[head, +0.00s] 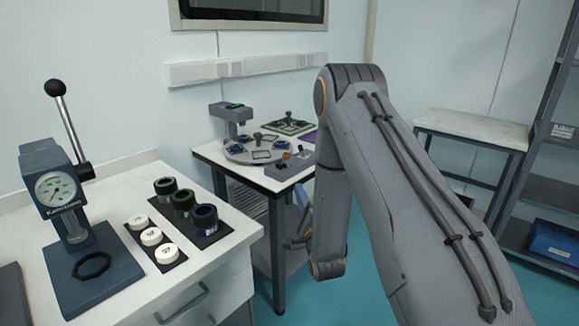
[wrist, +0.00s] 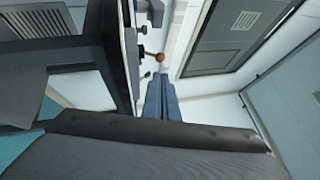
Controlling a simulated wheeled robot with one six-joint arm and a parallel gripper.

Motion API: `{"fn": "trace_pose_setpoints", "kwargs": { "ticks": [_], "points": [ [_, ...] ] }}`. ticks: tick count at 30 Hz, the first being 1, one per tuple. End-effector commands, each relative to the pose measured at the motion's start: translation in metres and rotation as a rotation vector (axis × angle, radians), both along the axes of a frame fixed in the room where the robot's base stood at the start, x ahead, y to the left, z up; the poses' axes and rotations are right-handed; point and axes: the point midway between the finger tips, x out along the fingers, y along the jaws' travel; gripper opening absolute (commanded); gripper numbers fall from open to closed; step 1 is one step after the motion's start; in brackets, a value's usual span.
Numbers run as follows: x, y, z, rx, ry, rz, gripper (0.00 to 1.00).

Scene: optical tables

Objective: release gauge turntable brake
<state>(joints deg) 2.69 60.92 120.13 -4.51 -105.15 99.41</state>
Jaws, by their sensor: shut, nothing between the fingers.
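The gauge turntable (head: 248,152) is a round grey disc with several small dark-blue pieces, on the white table beyond the bench. Beside it, near the table's front edge, a grey block (head: 286,167) carries a small lever with an orange knob (head: 286,156). In the wrist view the orange knob (wrist: 159,57) stands out on a short stem, just past my fingertips, with a gap that I cannot measure. My gripper (wrist: 160,78) is shut and empty, its blue fingers together. In the head view the gripper (head: 303,194) is below the table's edge, partly hidden by my arm.
A grey column instrument (head: 232,119) stands behind the turntable. The near bench holds a gauge press (head: 65,212) with a black-knobbed lever, plus dark and white round pieces. A white-topped side table (head: 470,128) and a shelf (head: 535,160) stand right. Teal floor is open between.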

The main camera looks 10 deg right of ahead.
Motion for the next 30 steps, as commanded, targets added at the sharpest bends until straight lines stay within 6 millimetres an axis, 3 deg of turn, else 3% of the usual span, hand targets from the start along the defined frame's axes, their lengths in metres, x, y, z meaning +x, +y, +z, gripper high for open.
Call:
{"fn": "trace_pose_setpoints", "kwargs": {
  "ticks": [8, 24, 30],
  "points": [
    [0.011, 0.0, 0.004, -0.002, -0.001, -0.001, 0.0],
    [0.107, 0.004, 0.029, -0.003, -0.001, 0.0, 0.0],
    [0.129, 0.005, 0.033, -0.002, 0.001, 0.0, 0.0]
  ]
}}
